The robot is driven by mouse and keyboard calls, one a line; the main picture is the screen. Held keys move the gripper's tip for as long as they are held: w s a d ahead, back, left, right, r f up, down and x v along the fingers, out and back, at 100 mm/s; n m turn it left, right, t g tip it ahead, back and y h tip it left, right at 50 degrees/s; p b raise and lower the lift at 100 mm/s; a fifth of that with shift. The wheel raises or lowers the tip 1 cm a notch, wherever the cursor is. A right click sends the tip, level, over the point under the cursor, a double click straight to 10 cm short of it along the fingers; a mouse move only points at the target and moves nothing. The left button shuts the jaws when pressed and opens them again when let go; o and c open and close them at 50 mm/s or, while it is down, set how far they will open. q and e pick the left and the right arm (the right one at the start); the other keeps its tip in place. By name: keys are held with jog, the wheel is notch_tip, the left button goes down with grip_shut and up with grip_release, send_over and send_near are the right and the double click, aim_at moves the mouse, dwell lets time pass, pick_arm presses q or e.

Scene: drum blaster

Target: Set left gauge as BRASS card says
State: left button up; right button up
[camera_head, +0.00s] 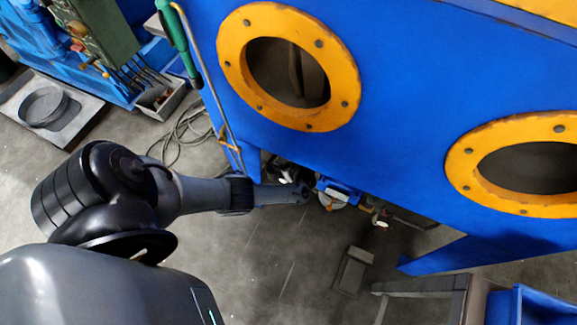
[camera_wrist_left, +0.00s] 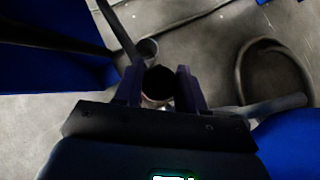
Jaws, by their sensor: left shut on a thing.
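My left gripper (camera_head: 303,191) reaches in from the left to the underside of the blue cabinet (camera_head: 400,110). In the left wrist view its two fingers (camera_wrist_left: 157,86) are shut on a small round knob (camera_wrist_left: 157,82), dark on top with a paler rim below. Beside the gripper in the head view is a blue fitting (camera_head: 342,190) with a pale round part (camera_head: 331,202), partly hidden by the cabinet; I cannot tell if it is the left gauge. No gauge reading and no BRASS card can be made out. My right gripper is not in view.
The cabinet front has two orange-ringed openings (camera_head: 231,65) (camera_head: 460,165). A pedal (camera_head: 353,270) stands on the floor below it. A hose (camera_wrist_left: 243,75) loops on the floor. A grey stand (camera_head: 425,285) and a blue bin (camera_head: 530,305) are at lower right. Floor in front is open.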

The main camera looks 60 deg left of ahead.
pick_arm(q)
jog(key=shift+n+g, duration=0.7)
jog(key=shift+n, duration=0.1)
jog(key=shift+s+f+b, duration=0.1)
jog(key=shift+b, duration=0.2)
jog(key=o, duration=1)
jog(key=p+v, duration=0.7)
jog(key=v, duration=0.4)
jog(key=shift+a, duration=0.1)
